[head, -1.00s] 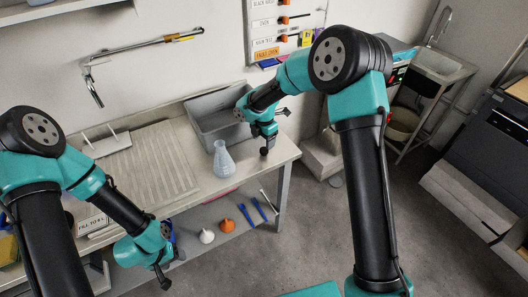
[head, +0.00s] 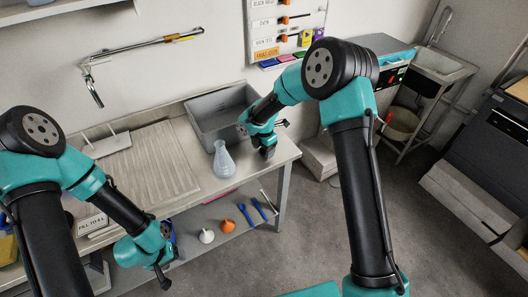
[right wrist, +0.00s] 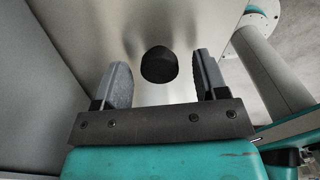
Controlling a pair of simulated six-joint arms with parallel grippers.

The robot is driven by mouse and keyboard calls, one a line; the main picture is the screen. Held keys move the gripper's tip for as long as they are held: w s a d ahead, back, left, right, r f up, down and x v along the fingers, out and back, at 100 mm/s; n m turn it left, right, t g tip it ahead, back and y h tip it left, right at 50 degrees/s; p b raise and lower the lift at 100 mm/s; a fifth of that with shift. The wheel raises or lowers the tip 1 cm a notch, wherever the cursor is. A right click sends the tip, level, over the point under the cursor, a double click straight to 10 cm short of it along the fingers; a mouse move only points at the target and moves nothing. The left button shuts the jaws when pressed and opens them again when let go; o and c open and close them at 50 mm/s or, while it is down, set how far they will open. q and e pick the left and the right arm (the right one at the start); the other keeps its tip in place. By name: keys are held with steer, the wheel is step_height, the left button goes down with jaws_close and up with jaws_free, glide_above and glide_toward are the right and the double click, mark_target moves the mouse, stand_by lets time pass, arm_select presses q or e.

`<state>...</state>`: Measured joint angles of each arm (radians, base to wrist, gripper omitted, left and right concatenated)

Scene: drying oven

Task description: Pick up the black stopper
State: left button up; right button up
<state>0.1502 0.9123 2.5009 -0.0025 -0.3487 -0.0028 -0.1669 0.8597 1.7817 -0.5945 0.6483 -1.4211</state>
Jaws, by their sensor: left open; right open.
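The black stopper (right wrist: 159,65) stands on the pale metal bench top in the right wrist view. My right gripper (right wrist: 160,72) is open, with one finger to each side of the stopper and a gap on both sides; its height above the stopper is hard to judge. In the head view my right gripper (head: 270,147) is low over the right end of the bench, beside the clear flask (head: 223,162), and the stopper cannot be clearly told from the dark fingers. My left gripper (head: 162,277) is open and empty in front of the bench.
A grey bin (head: 205,122) stands at the back of the bench (head: 200,190), close behind my right gripper. A ribbed drainboard (head: 150,165) lies to the left.

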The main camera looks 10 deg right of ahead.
steer(key=c, duration=1)
steer(key=shift+r, duration=0.15)
steer(key=shift+r, duration=0.65)
step_height(320, 180, up, 2)
steer(key=s+a, duration=0.2)
steer(key=s, duration=0.5)
steer(key=s+a+r, duration=0.1)
steer(key=s, duration=0.7)
steer(key=shift+s+a+r, duration=0.25)
steer(key=shift+a, duration=0.15)
